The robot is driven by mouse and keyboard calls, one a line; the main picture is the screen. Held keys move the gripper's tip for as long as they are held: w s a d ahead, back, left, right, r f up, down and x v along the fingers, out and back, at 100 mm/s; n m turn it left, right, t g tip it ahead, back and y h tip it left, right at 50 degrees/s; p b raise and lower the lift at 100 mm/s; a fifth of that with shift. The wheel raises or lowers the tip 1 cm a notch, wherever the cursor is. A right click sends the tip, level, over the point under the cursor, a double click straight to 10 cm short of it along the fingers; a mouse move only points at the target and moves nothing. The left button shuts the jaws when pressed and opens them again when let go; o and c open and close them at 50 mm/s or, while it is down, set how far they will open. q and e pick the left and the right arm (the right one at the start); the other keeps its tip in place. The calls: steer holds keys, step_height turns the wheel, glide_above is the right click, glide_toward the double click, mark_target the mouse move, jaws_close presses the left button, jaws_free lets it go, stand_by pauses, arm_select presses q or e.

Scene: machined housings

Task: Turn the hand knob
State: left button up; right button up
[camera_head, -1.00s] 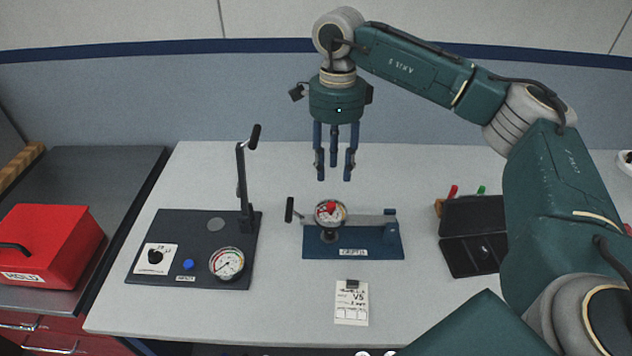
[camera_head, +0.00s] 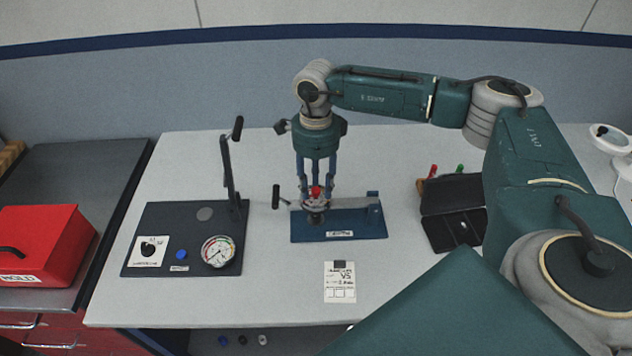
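My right gripper (camera_head: 316,193) points straight down over a blue fixture (camera_head: 355,226) on the bench. Its blue fingers are spread around a small red knob (camera_head: 316,190) on top of a round dial part (camera_head: 316,203). A gap shows between the outer fingers and the red knob; contact cannot be made out. The dial part is partly hidden by the fingers. A black bar handle (camera_head: 276,197) stands at the fixture's left. My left gripper is not in view.
A dark panel (camera_head: 160,215) at left carries an upright lever (camera_head: 229,165), a gauge (camera_head: 218,251), a blue button (camera_head: 181,255) and a black knob (camera_head: 148,249). A white card (camera_head: 340,283) lies in front. A black open case (camera_head: 453,212) is at right.

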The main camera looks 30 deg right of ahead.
jaws_close()
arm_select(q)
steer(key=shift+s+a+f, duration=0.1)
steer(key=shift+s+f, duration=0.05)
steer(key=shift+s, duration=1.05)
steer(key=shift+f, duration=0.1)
arm_select(e)
steer(key=m+b, duration=0.2)
steer(key=m, duration=0.1)
steer(key=shift+f, duration=0.15)
steer(key=m+b, duration=0.1)
steer(key=m, duration=0.2)
steer(key=shift+b, duration=0.35)
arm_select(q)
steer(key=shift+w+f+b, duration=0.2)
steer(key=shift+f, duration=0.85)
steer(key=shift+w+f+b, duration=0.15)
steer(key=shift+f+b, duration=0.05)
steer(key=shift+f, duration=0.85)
arm_select(e)
steer(key=shift+m, duration=1.3)
steer(key=shift+r, duration=0.2)
